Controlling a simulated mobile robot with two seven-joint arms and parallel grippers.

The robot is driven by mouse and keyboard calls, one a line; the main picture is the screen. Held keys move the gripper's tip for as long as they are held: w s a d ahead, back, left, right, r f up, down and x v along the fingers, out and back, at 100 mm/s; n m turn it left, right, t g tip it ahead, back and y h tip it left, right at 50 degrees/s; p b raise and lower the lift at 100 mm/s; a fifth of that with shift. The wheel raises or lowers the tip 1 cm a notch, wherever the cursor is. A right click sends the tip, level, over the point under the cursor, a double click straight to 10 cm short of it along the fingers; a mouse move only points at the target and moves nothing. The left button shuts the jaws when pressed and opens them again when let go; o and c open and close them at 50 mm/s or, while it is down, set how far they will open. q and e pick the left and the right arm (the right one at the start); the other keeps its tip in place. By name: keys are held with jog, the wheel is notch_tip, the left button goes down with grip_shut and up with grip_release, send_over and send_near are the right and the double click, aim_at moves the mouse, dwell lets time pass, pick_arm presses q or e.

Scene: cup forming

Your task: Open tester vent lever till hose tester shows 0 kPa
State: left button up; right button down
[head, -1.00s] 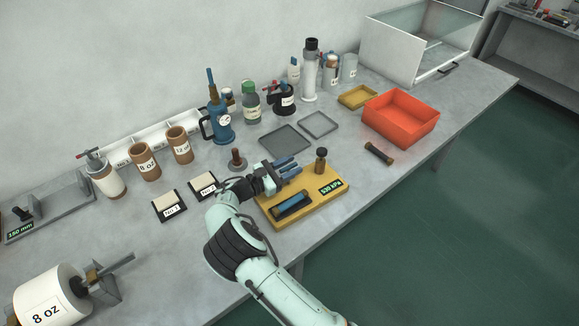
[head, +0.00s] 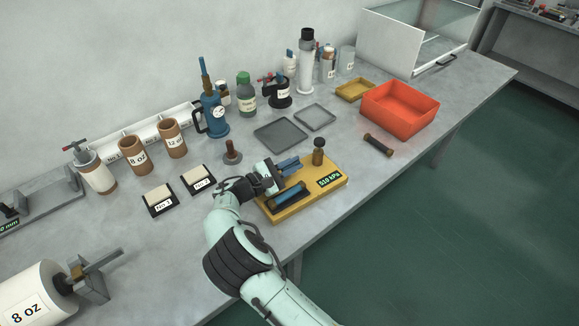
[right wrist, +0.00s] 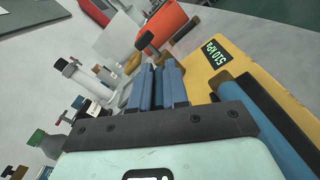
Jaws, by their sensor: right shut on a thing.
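The yellow hose tester (head: 263,215) lies on the bench with a dark hose piece with a blue middle (head: 289,196) along its near side. Its green display (head: 330,180) reads about 510 kPa, as it also does in the right wrist view (right wrist: 215,50). A brown upright post with a black top (head: 318,153) stands at its far right; I cannot tell whether it is the vent lever. My right gripper (head: 290,164) is over the tester's far left part, its blue fingers pointing at the post. My left gripper is out of view.
An orange bin (head: 400,108) and a dark roll (head: 378,145) lie to the right. Grey trays (head: 281,134), a round brown-handled stamp (head: 232,153) and a blue pump (head: 213,115) stand behind. Two labelled pads (head: 160,200) lie left. The bench's front edge is close.

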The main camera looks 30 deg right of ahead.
jog(key=shift+w, duration=0.15)
jog(key=c, duration=1.1)
grip_release()
jog(key=a, duration=1.3)
jog(key=shift+a, duration=0.25)
